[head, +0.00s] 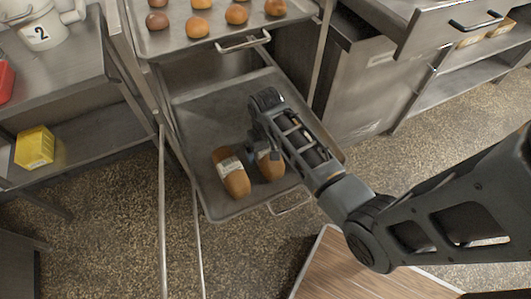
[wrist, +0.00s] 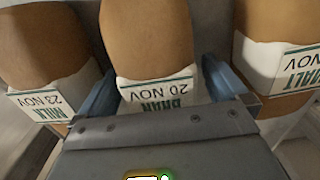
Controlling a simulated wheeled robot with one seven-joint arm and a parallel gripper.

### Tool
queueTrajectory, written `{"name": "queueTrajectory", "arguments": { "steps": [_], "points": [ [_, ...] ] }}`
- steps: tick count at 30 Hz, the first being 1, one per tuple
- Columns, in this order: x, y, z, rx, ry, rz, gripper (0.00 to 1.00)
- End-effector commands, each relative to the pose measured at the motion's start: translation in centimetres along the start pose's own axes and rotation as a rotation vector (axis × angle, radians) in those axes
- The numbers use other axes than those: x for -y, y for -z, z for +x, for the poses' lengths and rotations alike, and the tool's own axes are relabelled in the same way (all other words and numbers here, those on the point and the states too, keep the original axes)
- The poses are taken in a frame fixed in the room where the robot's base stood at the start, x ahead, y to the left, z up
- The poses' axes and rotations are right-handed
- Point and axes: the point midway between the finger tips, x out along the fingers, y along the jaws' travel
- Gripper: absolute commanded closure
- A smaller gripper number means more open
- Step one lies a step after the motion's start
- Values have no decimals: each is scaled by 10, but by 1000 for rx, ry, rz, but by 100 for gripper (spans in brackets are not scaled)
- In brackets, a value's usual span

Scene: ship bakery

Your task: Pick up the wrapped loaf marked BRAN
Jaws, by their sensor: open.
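The loaf marked BRAN (wrist: 155,45), brown with a white paper band reading 20 NOV, is in the middle of the wrist view. My gripper (wrist: 158,72) is open, with one blue finger on each side of this loaf; whether they touch it is unclear. A loaf marked MILK (wrist: 38,55) lies to its left and one that seems marked MALT (wrist: 275,35) to its right. In the head view my gripper (head: 262,135) is over the lower tray (head: 205,110). One loaf (head: 231,172) shows fully there and another (head: 270,165) is partly hidden by my arm; their markings are unreadable.
An upper tray (head: 185,42) with several round buns sits above the back of the lower tray. Rack posts (head: 162,200) stand at the left. A yellow box (head: 34,147) is on a left shelf. A wooden surface (head: 350,270) is at the front.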

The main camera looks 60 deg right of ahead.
Motion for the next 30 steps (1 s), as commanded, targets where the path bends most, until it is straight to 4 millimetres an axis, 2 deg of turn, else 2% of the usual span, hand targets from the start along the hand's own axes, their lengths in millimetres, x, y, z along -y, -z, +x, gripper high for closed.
{"name": "queueTrajectory", "arguments": {
  "steps": [9,27,30],
  "points": [
    [0,0,6,0,0,0,0],
    [0,0,6,0,0,0,57],
    [0,0,5,-1,0,0,63]
  ]
}}
